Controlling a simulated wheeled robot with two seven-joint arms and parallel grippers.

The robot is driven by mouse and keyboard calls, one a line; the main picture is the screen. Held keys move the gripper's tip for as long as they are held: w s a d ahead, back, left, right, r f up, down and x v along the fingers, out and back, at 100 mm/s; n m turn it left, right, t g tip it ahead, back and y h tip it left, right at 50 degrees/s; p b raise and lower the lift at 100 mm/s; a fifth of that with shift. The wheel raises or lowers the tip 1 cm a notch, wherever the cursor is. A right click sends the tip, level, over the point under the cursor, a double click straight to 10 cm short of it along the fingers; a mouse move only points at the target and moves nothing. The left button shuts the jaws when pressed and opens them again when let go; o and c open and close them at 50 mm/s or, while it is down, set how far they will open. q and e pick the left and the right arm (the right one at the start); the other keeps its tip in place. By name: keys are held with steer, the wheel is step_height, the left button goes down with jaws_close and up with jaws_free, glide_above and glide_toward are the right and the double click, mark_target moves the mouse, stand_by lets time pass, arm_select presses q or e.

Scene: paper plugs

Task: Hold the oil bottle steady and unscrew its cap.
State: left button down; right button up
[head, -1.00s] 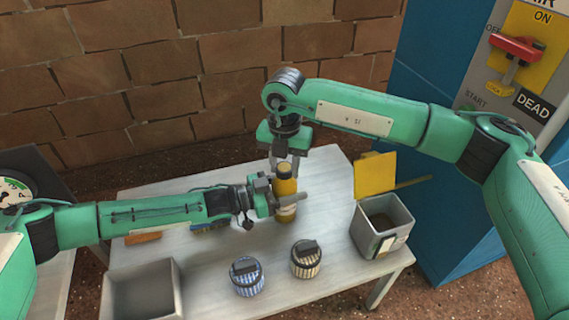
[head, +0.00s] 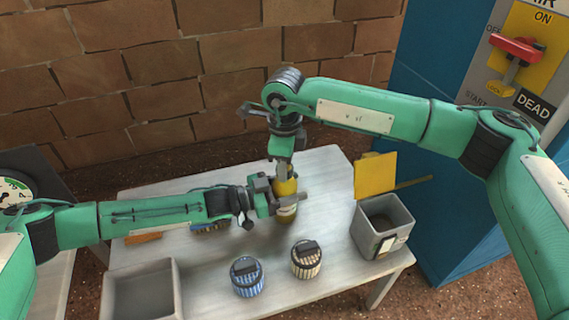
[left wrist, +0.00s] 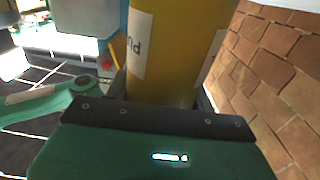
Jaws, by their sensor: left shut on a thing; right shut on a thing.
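The yellow oil bottle (head: 287,193) stands upright on the grey table (head: 322,218), with a white label low on its side. My left gripper (head: 281,201) reaches in from the left and is shut around the bottle's body. In the left wrist view the bottle (left wrist: 170,55) fills the space between the fingers, with part of its label showing. My right gripper (head: 284,165) points down from above and is shut on the bottle's top. The cap is hidden by the right gripper's fingers, so I cannot see its thread.
A blue-striped jar (head: 247,277) and a cream-striped jar (head: 306,259) stand in front. A grey open box (head: 142,290) is at front left. A blue cabinet (head: 440,230) stands behind right.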

steer(key=n, duration=1.4)
steer(key=shift+n, duration=0.3)
steer(key=n, duration=0.6)
steer(key=shift+r, duration=0.1)
steer(key=n, duration=0.7)
steer(key=shift+n, duration=0.4)
steer(key=shift+r, duration=0.15)
steer(key=shift+r, duration=1)
